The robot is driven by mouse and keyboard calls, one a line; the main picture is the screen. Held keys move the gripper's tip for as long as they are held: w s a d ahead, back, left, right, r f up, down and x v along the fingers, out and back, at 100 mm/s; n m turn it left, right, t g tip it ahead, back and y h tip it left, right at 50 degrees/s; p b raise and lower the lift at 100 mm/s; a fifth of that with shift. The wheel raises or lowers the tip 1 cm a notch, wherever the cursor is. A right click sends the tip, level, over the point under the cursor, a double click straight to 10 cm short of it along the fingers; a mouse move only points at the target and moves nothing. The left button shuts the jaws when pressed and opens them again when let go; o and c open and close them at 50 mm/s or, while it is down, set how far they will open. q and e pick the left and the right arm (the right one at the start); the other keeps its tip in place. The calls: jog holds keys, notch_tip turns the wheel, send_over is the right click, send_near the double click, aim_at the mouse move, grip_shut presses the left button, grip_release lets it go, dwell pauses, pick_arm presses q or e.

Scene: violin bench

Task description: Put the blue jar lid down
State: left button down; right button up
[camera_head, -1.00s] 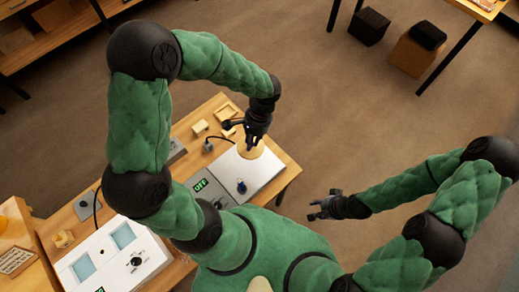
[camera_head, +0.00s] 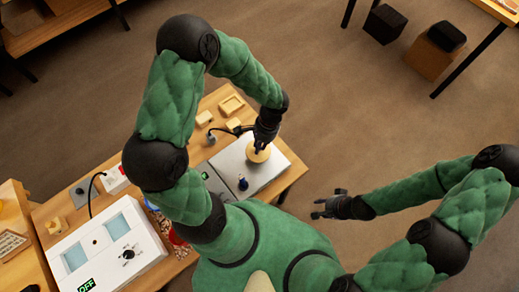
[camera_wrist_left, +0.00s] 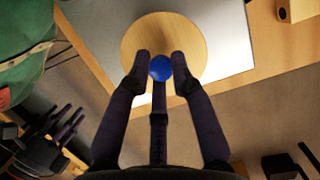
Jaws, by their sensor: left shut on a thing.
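The blue jar lid looks like a round pale wooden disc (camera_head: 260,153) with a blue ball knob on top. In the left wrist view the disc (camera_wrist_left: 190,35) lies below the fingertips. The blue knob (camera_wrist_left: 160,68) is between them. My left gripper (camera_head: 262,143) is shut on the knob, over the silver plate (camera_head: 268,172) on the bench. I cannot tell whether the disc touches the plate. My right gripper (camera_head: 322,208) is empty, off the bench to the right, with its fingers apart.
Small wooden blocks (camera_head: 204,118) and a tray (camera_head: 231,104) lie behind. A white device (camera_head: 110,245) is on the left of the bench (camera_head: 288,182).

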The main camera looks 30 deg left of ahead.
pick_arm(q)
jog(key=x, duration=0.3)
jog(key=shift+w+d+f+b, duration=0.15)
jog(key=shift+w+b, duration=0.05)
jog(key=shift+b, duration=0.15)
jog(key=shift+w+f, duration=0.1)
jog(key=shift+f, duration=0.05)
jog(key=shift+f, duration=0.15)
jog(key=c, duration=1.1)
grip_release()
